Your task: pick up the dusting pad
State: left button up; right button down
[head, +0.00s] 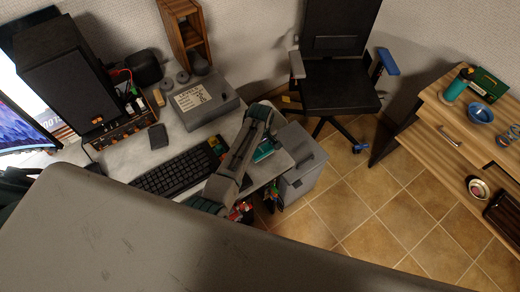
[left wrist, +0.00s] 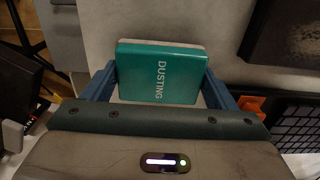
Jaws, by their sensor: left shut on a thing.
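The dusting pad is a teal block with a pale layer along one edge and the word DUSTING on its face. In the left wrist view the dusting pad (left wrist: 158,75) sits between the two blue fingers of my left gripper (left wrist: 160,85), which is shut on it. In the head view the dusting pad (head: 264,151) shows as a small teal patch at the right end of the desk, partly hidden by my left arm. I cannot tell whether it touches the desk top or is slightly above it. My right gripper is not in view.
The keyboard (head: 178,172) lies left of the pad on the grey desk, with a grey box (head: 203,102) behind. A grey cabinet (head: 300,160) stands at the desk's right end. An office chair (head: 340,90) and a wooden shelf unit (head: 450,130) stand farther right, with open tiled floor between.

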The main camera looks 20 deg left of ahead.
pick_arm(q)
notch_tip(320, 180, up, 2)
jog(key=shift+r+b, duration=0.2)
jog(key=shift+b, duration=0.45)
jog(key=s+b, duration=0.1)
jog(key=s, duration=0.3)
jog(key=s+a+b, duration=0.1)
jog(key=s, duration=0.4)
jog(key=s+a+r+b, duration=0.1)
jog(key=s, duration=0.4)
jog(key=shift+s+r, duration=0.1)
jog(key=shift+s, duration=0.1)
jog(key=shift+s+r, duration=0.2)
jog(key=shift+s, duration=0.6)
